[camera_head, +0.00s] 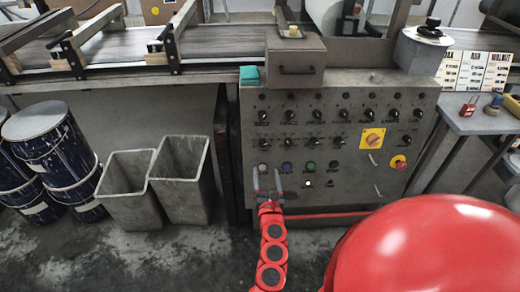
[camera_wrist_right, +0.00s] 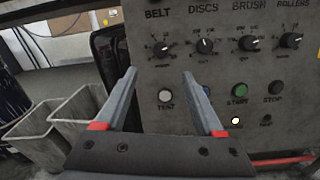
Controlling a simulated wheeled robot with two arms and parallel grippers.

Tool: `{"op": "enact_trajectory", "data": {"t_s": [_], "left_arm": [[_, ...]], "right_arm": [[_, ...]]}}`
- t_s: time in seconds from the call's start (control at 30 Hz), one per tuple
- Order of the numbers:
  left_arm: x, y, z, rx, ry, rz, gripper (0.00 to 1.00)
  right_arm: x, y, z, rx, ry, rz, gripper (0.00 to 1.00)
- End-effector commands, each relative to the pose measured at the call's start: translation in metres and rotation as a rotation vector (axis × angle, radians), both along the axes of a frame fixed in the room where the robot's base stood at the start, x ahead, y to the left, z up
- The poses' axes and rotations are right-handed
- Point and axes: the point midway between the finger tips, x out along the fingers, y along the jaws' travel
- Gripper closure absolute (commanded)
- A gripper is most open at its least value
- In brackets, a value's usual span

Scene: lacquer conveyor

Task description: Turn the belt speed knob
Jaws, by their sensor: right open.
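The belt speed knob (camera_wrist_right: 161,50) is a small black knob with a white pointer, under the BELT label in the wrist view. In the head view it is the leftmost knob (camera_head: 262,142) of the lower row on the grey control panel (camera_head: 225,200). My right gripper (camera_head: 266,178) is open and empty in front of the panel, below that knob. In the wrist view its two grey fingertips (camera_wrist_right: 159,76) stand either side of the space below the knob, with the white TEST button (camera_wrist_right: 165,96) showing between them. My left gripper is not in view.
The discs knob (camera_wrist_right: 204,45) sits close to the right of the belt knob. Grey bins (camera_head: 125,200) and dark drums (camera_head: 45,150) stand left of the panel. A conveyor (camera_head: 215,42) runs above. A side table (camera_head: 465,120) is at the right.

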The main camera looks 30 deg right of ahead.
Motion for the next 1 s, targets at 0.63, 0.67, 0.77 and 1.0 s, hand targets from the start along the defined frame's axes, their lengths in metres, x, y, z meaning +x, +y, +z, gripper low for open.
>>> {"op": "enact_trajectory", "data": {"t_s": [0.63, 0.67, 0.77, 1.0], "left_arm": [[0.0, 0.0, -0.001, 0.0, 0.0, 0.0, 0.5], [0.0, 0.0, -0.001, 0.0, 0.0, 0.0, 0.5], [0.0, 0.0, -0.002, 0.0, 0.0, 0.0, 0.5], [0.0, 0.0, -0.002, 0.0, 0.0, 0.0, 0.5]], "right_arm": [[0.102, -0.059, -0.002, -0.002, 0.005, 0.0, 0.3], [0.104, -0.06, -0.002, -0.002, 0.005, 0.0, 0.3], [0.108, -0.063, -0.001, -0.003, 0.004, -0.001, 0.3], [0.109, -0.064, -0.001, -0.002, 0.004, -0.003, 0.3]]}}
